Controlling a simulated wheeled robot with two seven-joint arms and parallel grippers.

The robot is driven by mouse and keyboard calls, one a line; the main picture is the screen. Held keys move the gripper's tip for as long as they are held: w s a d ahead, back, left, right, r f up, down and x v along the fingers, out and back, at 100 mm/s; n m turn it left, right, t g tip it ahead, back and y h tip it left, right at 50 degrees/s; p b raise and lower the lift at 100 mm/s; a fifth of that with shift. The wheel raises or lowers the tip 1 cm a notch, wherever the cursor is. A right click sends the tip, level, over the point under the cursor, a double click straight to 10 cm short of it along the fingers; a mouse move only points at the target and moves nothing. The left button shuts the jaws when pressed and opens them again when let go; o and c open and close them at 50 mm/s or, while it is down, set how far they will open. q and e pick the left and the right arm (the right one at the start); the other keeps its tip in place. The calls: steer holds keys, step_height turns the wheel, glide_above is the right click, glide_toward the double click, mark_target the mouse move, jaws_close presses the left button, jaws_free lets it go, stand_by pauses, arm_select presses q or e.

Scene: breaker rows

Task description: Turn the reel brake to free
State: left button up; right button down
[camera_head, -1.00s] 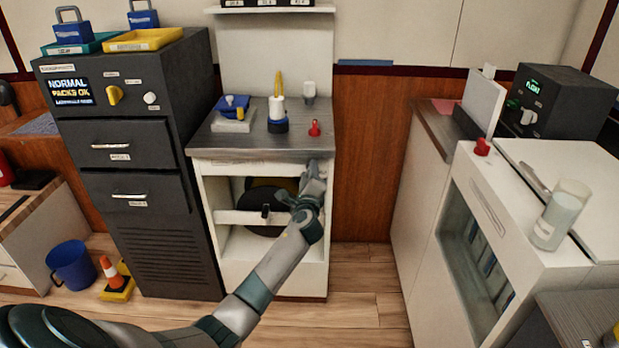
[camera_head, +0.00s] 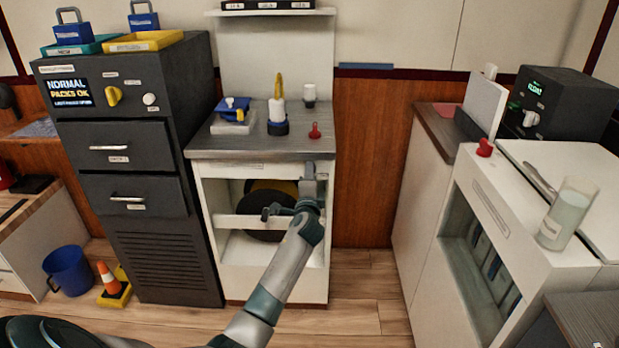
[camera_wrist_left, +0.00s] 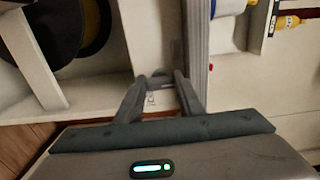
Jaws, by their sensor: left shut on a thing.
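The reel (camera_head: 268,227), a black disc with a yellow part behind it, sits in the open white cabinet (camera_head: 212,262) under the grey counter. It also shows at the upper left of the left wrist view (camera_wrist_left: 45,28). My left gripper (camera_head: 308,178) is at the right of the cabinet's upper front rail. In the left wrist view, its fingertips (camera_wrist_left: 160,84) are closed on a small grey handle (camera_wrist_left: 156,77) beside a small label, likely the reel brake. The fingers hide much of it, so its setting cannot be read. My right gripper is in neither view.
A white bar (camera_head: 232,221) crosses the cabinet opening. The counter (camera_head: 222,146) above holds a blue item, a candle-like white piece and a red knob (camera_head: 314,131). A dark drawer unit (camera_head: 150,215) stands left, a white cabinet right.

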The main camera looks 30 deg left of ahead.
arm_select(q)
steer(key=shift+f, duration=0.1)
steer(key=o, duration=1.1)
steer(key=shift+c, duration=0.2)
